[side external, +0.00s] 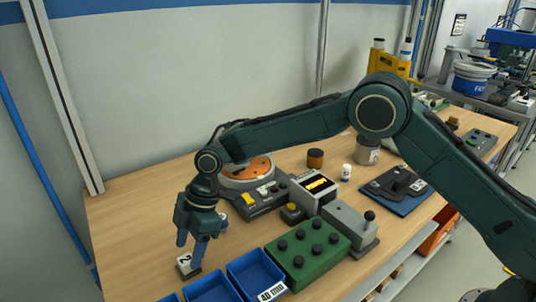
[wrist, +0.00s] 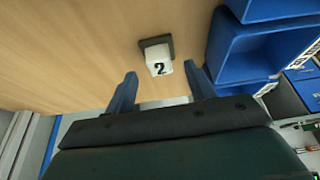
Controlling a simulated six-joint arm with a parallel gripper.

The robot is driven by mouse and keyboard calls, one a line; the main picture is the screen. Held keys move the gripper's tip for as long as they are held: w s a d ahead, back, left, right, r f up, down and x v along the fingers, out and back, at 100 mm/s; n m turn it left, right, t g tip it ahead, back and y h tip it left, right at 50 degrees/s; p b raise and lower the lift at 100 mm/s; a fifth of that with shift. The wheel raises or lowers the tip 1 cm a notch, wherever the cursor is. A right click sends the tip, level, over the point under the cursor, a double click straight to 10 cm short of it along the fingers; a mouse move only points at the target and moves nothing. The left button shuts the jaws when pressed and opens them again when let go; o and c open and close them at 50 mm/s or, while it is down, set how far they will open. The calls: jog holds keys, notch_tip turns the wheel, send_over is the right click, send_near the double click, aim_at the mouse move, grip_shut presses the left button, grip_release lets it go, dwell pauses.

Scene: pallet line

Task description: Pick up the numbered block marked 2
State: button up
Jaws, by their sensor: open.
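The block marked 2 (wrist: 159,61) is white with a black digit and sits at a dark base piece (wrist: 152,43) on the wooden table. In the wrist view it lies just ahead of and between my open fingers. In the side view the block (side external: 186,260) stands at the table's left front, right beneath my fingertips. My gripper (wrist: 160,80) is open and empty, pointing down; in the side view the gripper (side external: 190,243) has one finger partly covering the block. I cannot tell whether the fingertips reach down beside it.
Blue bins (side external: 250,272) stand close to the right of the block; they also fill the right of the wrist view (wrist: 232,47). A green box with black knobs (side external: 308,278) and a grey device with a lit display (side external: 318,184) stand further right. Bare table lies left of the block.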

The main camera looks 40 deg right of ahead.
aim_at(188, 257)
jog(key=shift+x, duration=1.25)
jog(key=c, duration=1.1)
jog(key=shift+r, duration=0.15)
notch_tip(188, 257, up, 20)
jog(key=shift+f, duration=0.2)
jog(key=shift+r, duration=0.1)
